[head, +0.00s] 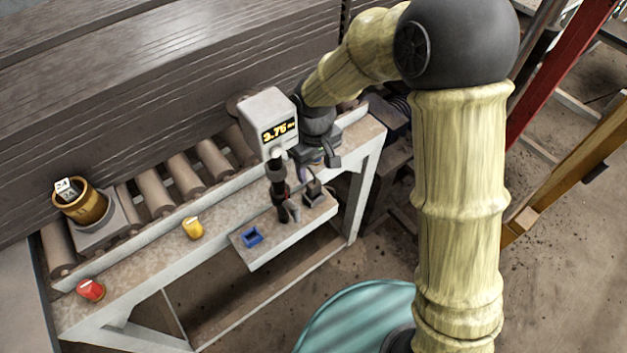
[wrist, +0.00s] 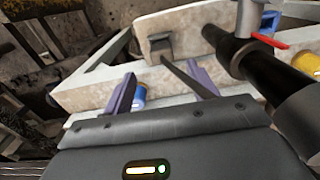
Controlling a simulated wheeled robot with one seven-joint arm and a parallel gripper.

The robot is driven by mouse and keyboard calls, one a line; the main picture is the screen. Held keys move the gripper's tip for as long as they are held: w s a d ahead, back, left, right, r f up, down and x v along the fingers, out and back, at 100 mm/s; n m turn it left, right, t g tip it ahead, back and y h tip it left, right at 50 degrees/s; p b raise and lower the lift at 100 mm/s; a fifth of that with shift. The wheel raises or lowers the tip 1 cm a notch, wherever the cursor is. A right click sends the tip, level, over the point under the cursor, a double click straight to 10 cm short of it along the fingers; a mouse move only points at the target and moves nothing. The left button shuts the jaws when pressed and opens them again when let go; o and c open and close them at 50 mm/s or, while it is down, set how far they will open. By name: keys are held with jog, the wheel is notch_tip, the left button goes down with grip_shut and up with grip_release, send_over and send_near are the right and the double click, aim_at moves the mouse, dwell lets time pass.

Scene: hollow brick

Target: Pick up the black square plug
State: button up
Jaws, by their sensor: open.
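The black square plug (head: 314,195) looks like a small dark block with a thin upright part on top. It sits on the pale shelf (head: 290,237) that juts out from the bench. In the wrist view a dark square block (wrist: 160,46), likely the same plug, lies on the shelf beyond my fingertips. A dark bar runs from near it towards my right finger. My gripper (head: 320,160) is open and empty, above and behind the plug in the head view. In the wrist view its two purple fingers (wrist: 163,86) stand apart, with the plug beyond them.
A black pipe stand (head: 279,187) rises close left of the plug; its red handle (wrist: 268,41) shows in the wrist view. A blue square holder (head: 252,236), yellow piece (head: 192,228), red piece (head: 90,290) and display box (head: 270,122) stand left. A blue-and-white cylinder (wrist: 139,97) is near my left finger.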

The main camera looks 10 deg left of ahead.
aim_at(314, 183)
jog(key=shift+f, duration=0.15)
jog(key=shift+f, duration=1.1)
jog(key=shift+s, duration=0.1)
jog(key=shift+a+f+p, duration=0.1)
jog(key=shift+f+p, duration=1.15)
jog(key=shift+f, duration=1.3)
jog(key=c, duration=1.1)
jog(key=shift+o, duration=0.2)
